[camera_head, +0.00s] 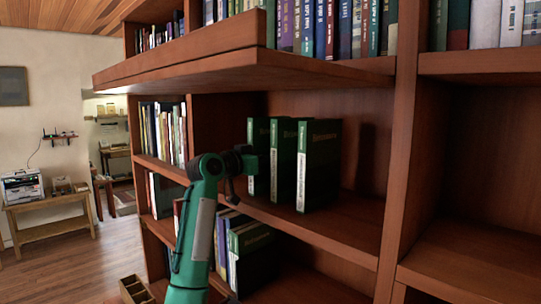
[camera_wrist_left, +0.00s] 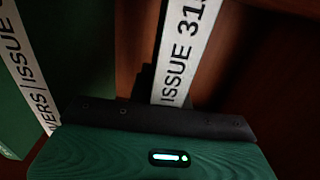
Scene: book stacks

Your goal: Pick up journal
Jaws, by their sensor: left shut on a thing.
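Three green journals with white spine strips stand upright in a row on the middle shelf: a left one (camera_head: 261,133), a middle one (camera_head: 284,150) and a right one (camera_head: 319,165). My left gripper (camera_head: 248,162) reaches in from the left at the front of the left journal and is shut on it. In the left wrist view a white spine marked "ISSUE 31" (camera_wrist_left: 193,45) rises from between the dark jaws (camera_wrist_left: 160,118); its last digit is cut off. A neighbouring journal (camera_wrist_left: 25,75) stands apart at the left. My right gripper is not in view.
The shelf (camera_head: 345,232) is bare right of the journals. A thick upper shelf board (camera_head: 270,72) juts out above, with books on it. More books (camera_head: 228,240) stand below. A wooden upright (camera_head: 402,150) closes the bay at right. A small wooden box (camera_head: 135,290) is at lower left.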

